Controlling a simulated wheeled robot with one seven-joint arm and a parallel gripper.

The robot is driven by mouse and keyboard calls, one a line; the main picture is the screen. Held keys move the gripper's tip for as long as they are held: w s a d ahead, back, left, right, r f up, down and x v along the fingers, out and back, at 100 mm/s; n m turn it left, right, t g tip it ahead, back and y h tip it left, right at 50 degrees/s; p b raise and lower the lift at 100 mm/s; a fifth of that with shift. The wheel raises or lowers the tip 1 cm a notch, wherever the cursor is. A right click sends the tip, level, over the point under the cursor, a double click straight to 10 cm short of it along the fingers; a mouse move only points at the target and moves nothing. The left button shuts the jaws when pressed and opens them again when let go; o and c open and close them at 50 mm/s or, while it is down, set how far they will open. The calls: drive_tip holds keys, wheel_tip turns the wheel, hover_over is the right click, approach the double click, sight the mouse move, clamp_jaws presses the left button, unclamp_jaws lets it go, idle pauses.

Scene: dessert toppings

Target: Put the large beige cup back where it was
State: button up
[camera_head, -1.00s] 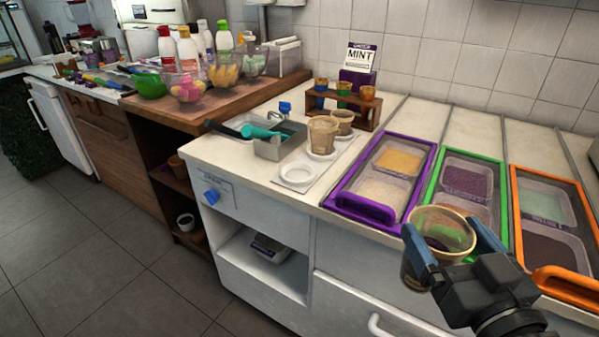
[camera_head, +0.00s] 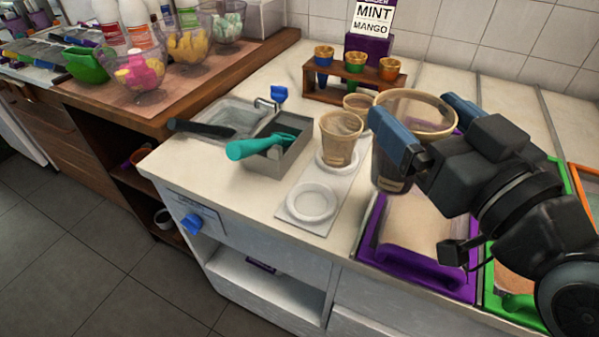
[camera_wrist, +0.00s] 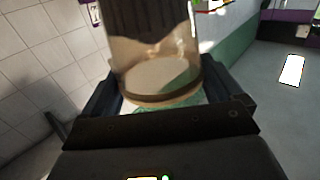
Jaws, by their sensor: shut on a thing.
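My gripper (camera_head: 418,112) is shut on the large beige cup (camera_head: 388,180), one blue-tipped finger on each side. The cup is see-through, with a beige rim, and is held upright above the counter over the purple-framed bin. In the wrist view the cup (camera_wrist: 160,80) sits between the fingers. A white tray (camera_head: 327,208) on the counter has round ring holders. The front ring (camera_head: 312,202) is empty. A medium beige cup (camera_head: 341,140) stands in the ring behind it.
A small sink (camera_head: 235,118) and a metal box (camera_head: 283,150) with a teal scoop (camera_head: 255,147) lie left of the tray. A wooden rack (camera_head: 345,82) of small cups stands behind. The purple-framed bin (camera_head: 425,270) is right of the tray. Counter in front of the tray is clear.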

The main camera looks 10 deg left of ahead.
drive_tip(key=w+a+f, duration=0.3)
drive_tip(key=a+f, duration=0.8)
drive_tip(key=shift+w+a, duration=0.15)
drive_tip(key=shift+w, duration=0.2)
drive_tip(key=o, duration=1.3)
drive_tip(key=b+v, duration=0.1)
drive_tip(key=v, duration=1.1)
drive_tip(key=shift+r, duration=0.1)
